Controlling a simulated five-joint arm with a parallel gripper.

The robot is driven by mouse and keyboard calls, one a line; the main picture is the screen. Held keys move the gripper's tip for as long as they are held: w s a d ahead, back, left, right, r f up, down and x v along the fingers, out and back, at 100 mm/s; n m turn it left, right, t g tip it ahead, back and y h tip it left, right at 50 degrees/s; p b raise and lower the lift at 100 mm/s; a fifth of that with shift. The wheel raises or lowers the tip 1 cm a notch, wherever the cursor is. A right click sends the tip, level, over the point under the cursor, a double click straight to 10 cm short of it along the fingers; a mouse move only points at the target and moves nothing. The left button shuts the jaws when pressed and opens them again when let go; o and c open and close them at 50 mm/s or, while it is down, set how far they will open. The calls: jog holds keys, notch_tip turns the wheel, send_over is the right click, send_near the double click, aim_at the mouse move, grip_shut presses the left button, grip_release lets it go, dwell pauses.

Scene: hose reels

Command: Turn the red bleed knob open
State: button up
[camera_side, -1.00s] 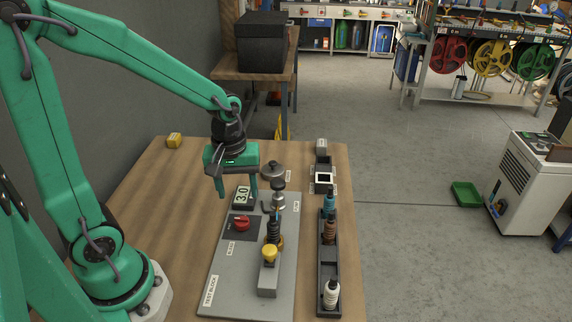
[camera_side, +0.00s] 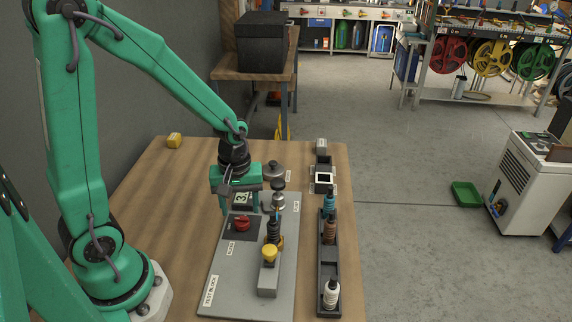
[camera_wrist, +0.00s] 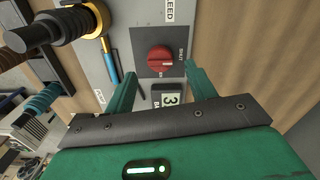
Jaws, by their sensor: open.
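The red bleed knob (camera_side: 241,223) sits on a dark square plate on the grey test block panel (camera_side: 230,285). In the wrist view the red knob (camera_wrist: 160,59) shows just ahead of and between the two green fingers, on its dark plate, with "SHUT" lettering beside it. My gripper (camera_side: 237,210) is open and empty, pointing down above the panel near the number display (camera_side: 241,199), slightly behind the knob. The gripper's fingers (camera_wrist: 155,82) also show in the wrist view, apart on either side of the display. I see no contact with the knob.
A black rack (camera_side: 329,262) with several bottles is farther right. A metal fitting (camera_side: 278,199) stands close to the gripper's right side.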

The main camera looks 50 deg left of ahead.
aim_at(241, 218)
jog(key=shift+f, duration=2)
jog(key=c, duration=1)
